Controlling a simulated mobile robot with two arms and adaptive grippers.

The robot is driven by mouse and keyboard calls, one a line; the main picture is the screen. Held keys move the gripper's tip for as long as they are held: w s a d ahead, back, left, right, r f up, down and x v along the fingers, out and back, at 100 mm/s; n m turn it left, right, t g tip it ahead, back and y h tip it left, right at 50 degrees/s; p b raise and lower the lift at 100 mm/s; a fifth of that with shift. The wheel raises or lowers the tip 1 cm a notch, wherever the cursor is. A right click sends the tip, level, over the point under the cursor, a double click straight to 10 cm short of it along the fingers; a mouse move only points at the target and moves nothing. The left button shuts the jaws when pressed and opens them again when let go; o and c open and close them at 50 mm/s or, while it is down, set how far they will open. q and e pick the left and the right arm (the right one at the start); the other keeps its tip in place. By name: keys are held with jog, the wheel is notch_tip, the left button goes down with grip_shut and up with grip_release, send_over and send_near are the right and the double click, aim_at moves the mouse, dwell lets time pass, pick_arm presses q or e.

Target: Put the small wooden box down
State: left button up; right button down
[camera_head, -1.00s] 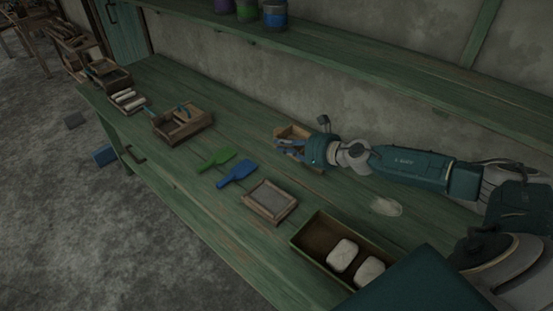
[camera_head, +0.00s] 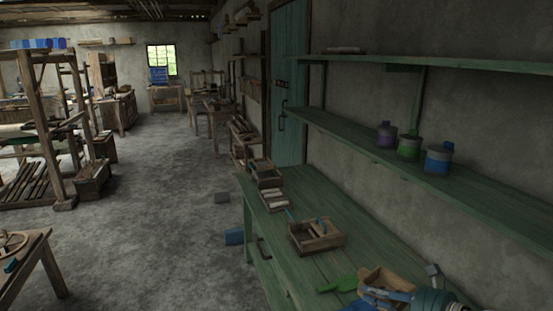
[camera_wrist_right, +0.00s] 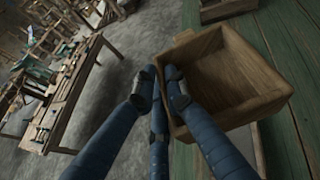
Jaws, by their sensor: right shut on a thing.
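The small wooden box (camera_head: 384,279) is at the bottom of the head view, over the green bench (camera_head: 345,212). It is open-topped and looks empty in the right wrist view (camera_wrist_right: 232,82). My right gripper (camera_head: 378,297) is shut on the near wall of the box; its dark blue fingers (camera_wrist_right: 164,80) show at that wall in the wrist view. I cannot tell whether the box touches the bench top. My left gripper is not in view.
On the bench are a wooden tray with tools (camera_head: 317,236), a green scoop-like tool (camera_head: 338,285) and pale rolls (camera_head: 272,198). A shelf (camera_head: 400,155) with several jars runs along the wall above. Bare bench shows between the tray and the wall.

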jog(key=s+a+r+n+g+y+b, duration=0.25)
jog(key=s+a+r+n, duration=0.2)
jog(key=s+a, duration=0.55)
jog(key=s+d+f+m+b, duration=0.1)
jog(key=s+d, duration=0.4)
jog(key=s, duration=0.5)
jog(key=shift+s+f, duration=0.2)
jog(key=shift+f, duration=0.25)
jog(key=shift+d+r, duration=0.1)
jog(key=shift+w, duration=0.1)
